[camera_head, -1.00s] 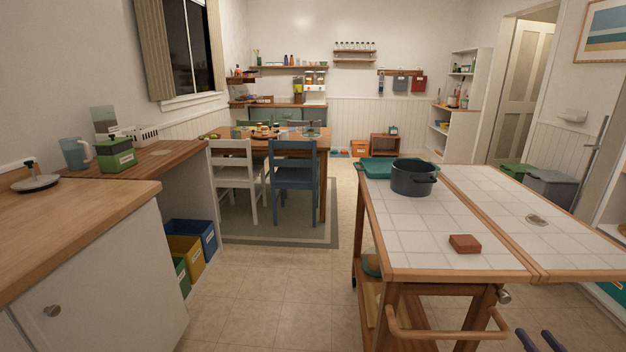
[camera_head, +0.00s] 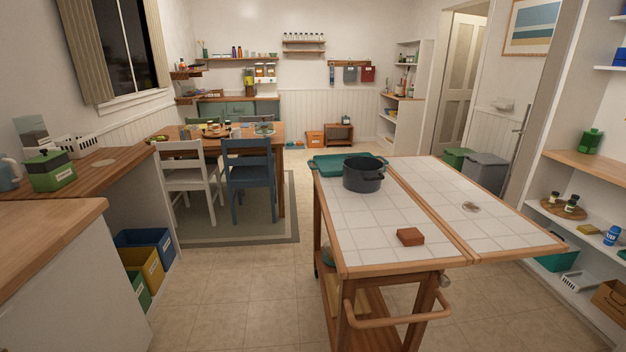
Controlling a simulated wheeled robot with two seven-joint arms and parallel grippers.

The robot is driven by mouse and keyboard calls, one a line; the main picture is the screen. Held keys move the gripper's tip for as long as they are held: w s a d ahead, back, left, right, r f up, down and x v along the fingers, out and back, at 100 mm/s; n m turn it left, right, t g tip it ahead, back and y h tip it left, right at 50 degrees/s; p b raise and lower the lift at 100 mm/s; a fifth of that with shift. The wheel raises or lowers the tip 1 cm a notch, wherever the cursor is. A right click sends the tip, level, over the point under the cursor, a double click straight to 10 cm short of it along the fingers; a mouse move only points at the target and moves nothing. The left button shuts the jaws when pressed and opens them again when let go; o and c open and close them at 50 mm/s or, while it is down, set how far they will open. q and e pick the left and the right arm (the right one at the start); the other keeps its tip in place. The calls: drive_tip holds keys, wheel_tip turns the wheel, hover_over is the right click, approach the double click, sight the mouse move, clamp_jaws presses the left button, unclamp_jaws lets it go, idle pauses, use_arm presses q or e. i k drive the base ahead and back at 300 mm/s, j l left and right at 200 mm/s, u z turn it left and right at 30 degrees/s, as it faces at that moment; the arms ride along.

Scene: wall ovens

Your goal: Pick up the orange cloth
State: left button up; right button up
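A small, thick orange-brown rectangle (camera_head: 410,236), which looks like a folded cloth, lies flat on the white tiled top of the wooden cart (camera_head: 365,227). It is near the cart's front edge, left of the seam between the two tiled halves. Nothing covers it. No other orange cloth is plainly visible. Neither of my grippers is in view.
A dark pot (camera_head: 364,174) and a teal tray (camera_head: 335,164) stand at the cart's far end. The cart's handle (camera_head: 398,318) juts toward me. A wooden counter (camera_head: 45,228) is at left, open shelves (camera_head: 583,163) at right. Bare floor (camera_head: 235,290) lies between counter and cart.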

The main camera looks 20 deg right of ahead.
sight(408, 237)
drive_tip(key=z, duration=1.8)
